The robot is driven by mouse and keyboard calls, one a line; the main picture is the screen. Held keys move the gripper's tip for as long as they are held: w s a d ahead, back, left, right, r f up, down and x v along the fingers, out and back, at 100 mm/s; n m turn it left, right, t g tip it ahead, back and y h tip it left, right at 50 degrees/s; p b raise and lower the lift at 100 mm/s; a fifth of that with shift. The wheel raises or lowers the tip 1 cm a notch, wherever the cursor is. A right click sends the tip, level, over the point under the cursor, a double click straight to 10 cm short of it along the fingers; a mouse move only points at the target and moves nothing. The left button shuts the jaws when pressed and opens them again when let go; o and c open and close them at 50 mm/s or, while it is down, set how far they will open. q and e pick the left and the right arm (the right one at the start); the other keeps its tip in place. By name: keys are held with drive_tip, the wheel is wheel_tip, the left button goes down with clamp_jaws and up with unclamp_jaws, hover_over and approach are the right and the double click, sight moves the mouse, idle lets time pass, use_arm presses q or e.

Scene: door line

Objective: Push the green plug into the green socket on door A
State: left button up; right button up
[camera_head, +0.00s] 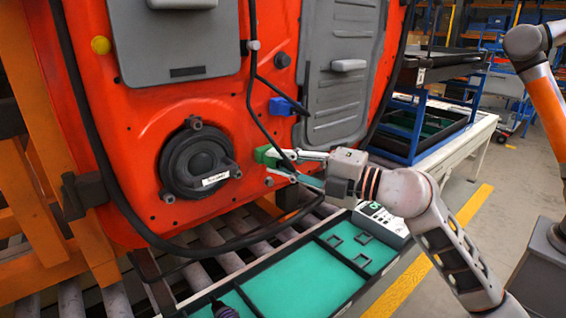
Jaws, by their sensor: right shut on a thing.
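Door A (140,150) is a large orange-red panel facing me at the left. A small green plug (266,156) is at the door's face, just right of the round black speaker (197,160). My right gripper (275,164) reaches in from the right and is shut on the plug, with one finger above the other. A black cable runs down the door and passes across the fingers. The green socket cannot be told apart from the plug, so I cannot tell whether the plug is seated. My left gripper is not in view.
A blue connector (285,107) is on the door above my right gripper. A tray with a teal lining (290,275) lies below on the rollers, with a dark object (225,309) in its near part. Black cables hang along the door. A white bench (450,140) stands behind.

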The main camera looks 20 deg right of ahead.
drive_tip(key=shift+w+a, duration=0.15)
drive_tip(key=shift+w, duration=0.3)
idle(0.3)
drive_tip(key=o, duration=1)
drive_tip(key=shift+s, duration=0.1)
drive_tip(key=v, duration=2.3)
drive_tip(key=shift+d, duration=0.25)
